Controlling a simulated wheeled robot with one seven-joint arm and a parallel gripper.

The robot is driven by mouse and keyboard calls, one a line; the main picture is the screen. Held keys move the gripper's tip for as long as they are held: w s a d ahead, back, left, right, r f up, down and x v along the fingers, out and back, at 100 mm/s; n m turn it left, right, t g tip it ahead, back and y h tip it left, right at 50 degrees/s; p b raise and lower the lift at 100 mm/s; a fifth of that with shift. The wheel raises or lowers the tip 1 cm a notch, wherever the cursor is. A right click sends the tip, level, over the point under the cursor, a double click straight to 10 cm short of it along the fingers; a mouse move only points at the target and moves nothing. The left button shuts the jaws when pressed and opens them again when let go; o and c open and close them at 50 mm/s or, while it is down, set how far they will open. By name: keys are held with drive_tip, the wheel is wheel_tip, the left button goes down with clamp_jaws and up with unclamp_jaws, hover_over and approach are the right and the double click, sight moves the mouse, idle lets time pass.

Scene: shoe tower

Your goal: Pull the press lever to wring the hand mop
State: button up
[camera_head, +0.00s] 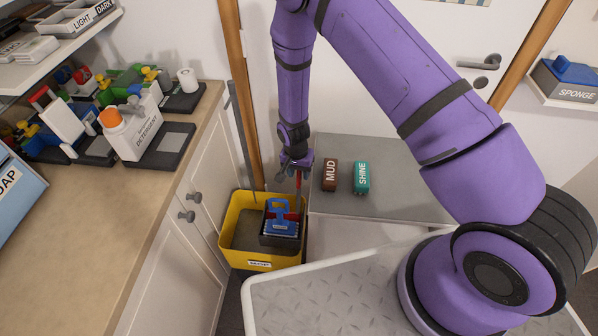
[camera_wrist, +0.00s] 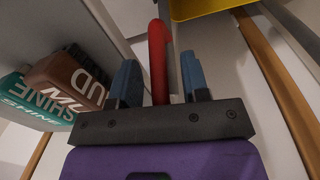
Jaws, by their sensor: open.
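A yellow bucket (camera_head: 262,264) stands on the floor by the cabinet, with a dark press unit (camera_head: 279,241) with a blue top (camera_head: 279,216) at its right side. A red lever (camera_head: 298,186) rises there beneath my gripper (camera_head: 295,167). In the wrist view the red lever (camera_wrist: 158,55) stands between the two blue fingers of my gripper (camera_wrist: 160,72), which are open with gaps on both sides. The bucket also shows at the top of the wrist view (camera_wrist: 205,8). A thin grey pole (camera_head: 241,130) leans into the bucket; its mop end is hard to tell.
A brown MUD block (camera_head: 330,175) and a teal SHINE block (camera_head: 361,178) sit on a grey surface (camera_head: 400,155) right of the bucket. A cabinet with a wooden counter (camera_head: 160,190) stands left. A wooden door frame (camera_head: 240,85) is behind.

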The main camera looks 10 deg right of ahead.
clamp_jaws()
drive_tip(key=s+a+r+t+h, duration=0.1)
drive_tip(key=s+a+t, duration=0.2)
drive_tip(key=s, duration=0.5)
drive_tip(key=shift+s+t, duration=0.3)
drive_tip(key=shift+s, duration=0.1)
idle(0.3)
drive_tip(key=shift+r, duration=0.1)
unclamp_jaws()
drive_tip(key=shift+w, duration=0.1)
drive_tip(key=shift+r, duration=0.1)
